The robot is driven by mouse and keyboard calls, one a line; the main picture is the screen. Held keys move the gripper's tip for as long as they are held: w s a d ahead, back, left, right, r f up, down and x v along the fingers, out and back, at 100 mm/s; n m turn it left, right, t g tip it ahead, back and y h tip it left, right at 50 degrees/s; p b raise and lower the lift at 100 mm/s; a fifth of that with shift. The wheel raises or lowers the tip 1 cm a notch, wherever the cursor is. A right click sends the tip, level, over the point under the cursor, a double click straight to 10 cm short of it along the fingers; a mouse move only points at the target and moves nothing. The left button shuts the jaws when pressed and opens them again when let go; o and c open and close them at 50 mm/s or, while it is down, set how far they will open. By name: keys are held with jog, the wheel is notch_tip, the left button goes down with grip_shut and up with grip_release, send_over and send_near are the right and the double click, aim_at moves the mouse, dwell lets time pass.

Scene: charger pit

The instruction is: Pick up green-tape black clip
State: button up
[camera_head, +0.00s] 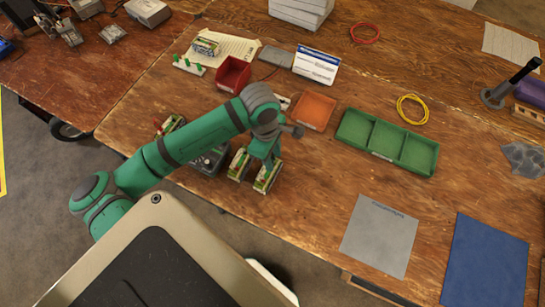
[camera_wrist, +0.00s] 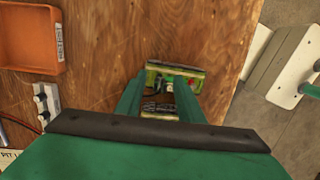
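My gripper (camera_wrist: 163,85) reaches down over the front part of the wooden table. Its two green fingers stand apart, and nothing is clearly clamped between them. A pale-green block (camera_wrist: 188,77) with small dark, red and green parts on top lies at the fingertips. A smaller piece with dark parts (camera_wrist: 160,108) shows between the fingers, closer to the palm. In the head view, two such blocks (camera_head: 268,177) (camera_head: 239,164) lie under and beside my gripper. I cannot single out a black clip with green tape for certain; my fingers and arm hide part of this area.
An orange tray (camera_head: 314,111), a red bin (camera_head: 233,74) and a green compartment tray (camera_head: 388,142) stand behind my gripper. A grey mat (camera_head: 380,235) and a blue mat (camera_head: 485,262) lie at the right. Bare wood lies between the blocks and the grey mat.

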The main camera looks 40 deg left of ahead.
aim_at(273, 156)
jog(key=shift+c, duration=0.4)
grip_shut()
jog(key=shift+r, duration=0.1)
jog(key=shift+r, duration=0.45)
notch_tip(273, 156, up, 2)
jog(key=shift+r, duration=0.1)
jog(key=s+a+r, duration=0.3)
jog(key=s+r, duration=0.6)
jog(key=s, duration=0.4)
jog(key=shift+s+a+r, duration=0.15)
jog(key=shift+s+r, duration=0.2)
jog(key=shift+r, duration=0.05)
